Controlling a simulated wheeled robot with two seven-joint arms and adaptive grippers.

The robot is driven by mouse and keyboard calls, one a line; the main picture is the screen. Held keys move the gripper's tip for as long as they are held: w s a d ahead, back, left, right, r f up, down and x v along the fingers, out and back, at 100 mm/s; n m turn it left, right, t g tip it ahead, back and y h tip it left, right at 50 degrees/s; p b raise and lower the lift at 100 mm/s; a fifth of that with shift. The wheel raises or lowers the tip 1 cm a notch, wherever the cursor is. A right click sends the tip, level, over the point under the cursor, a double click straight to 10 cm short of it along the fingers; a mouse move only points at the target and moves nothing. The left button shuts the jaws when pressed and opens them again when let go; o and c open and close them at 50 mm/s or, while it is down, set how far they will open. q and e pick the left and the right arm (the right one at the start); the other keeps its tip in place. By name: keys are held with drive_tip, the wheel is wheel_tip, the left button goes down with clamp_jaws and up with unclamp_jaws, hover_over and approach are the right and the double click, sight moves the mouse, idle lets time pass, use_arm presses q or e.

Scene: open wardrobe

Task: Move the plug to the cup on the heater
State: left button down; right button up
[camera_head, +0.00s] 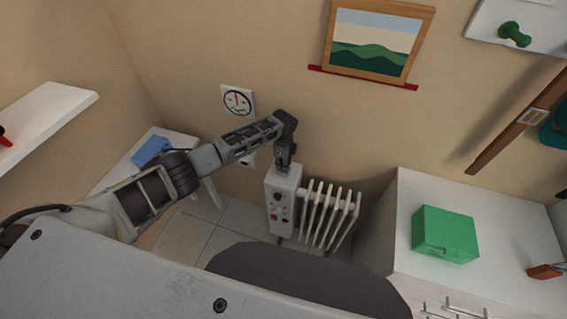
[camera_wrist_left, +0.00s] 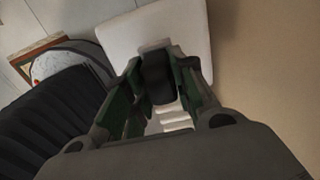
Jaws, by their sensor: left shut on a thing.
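The heater (camera_head: 282,205) is a white box with knobs and a row of pale fins, standing on the floor by the wall. My left gripper (camera_head: 284,160) points down just over the top of its box. In the left wrist view, the gripper (camera_wrist_left: 157,88) is shut on a dark, rounded block, which looks like the plug (camera_wrist_left: 156,78). The white heater top (camera_wrist_left: 130,32) lies behind it, with fins showing between the fingers. I cannot make out the cup; the gripper and plug cover that area. Whether the plug touches the heater cannot be told. My right gripper is not in view.
A dial (camera_head: 238,101) hangs on the wall behind my left forearm. A white table with a blue box (camera_head: 151,151) stands left. A white cabinet (camera_head: 408,245) with a green box (camera_head: 444,234) stands right of the heater. A framed picture (camera_head: 375,42) hangs above.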

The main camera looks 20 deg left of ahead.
use_arm(q)
drive_tip(key=shift+f+b, duration=0.4)
drive_tip(key=shift+f, duration=0.2)
drive_tip(key=c, duration=1.1)
unclamp_jaws()
drive_tip(key=shift+r, duration=0.1)
drive_tip(key=shift+r, duration=5.9)
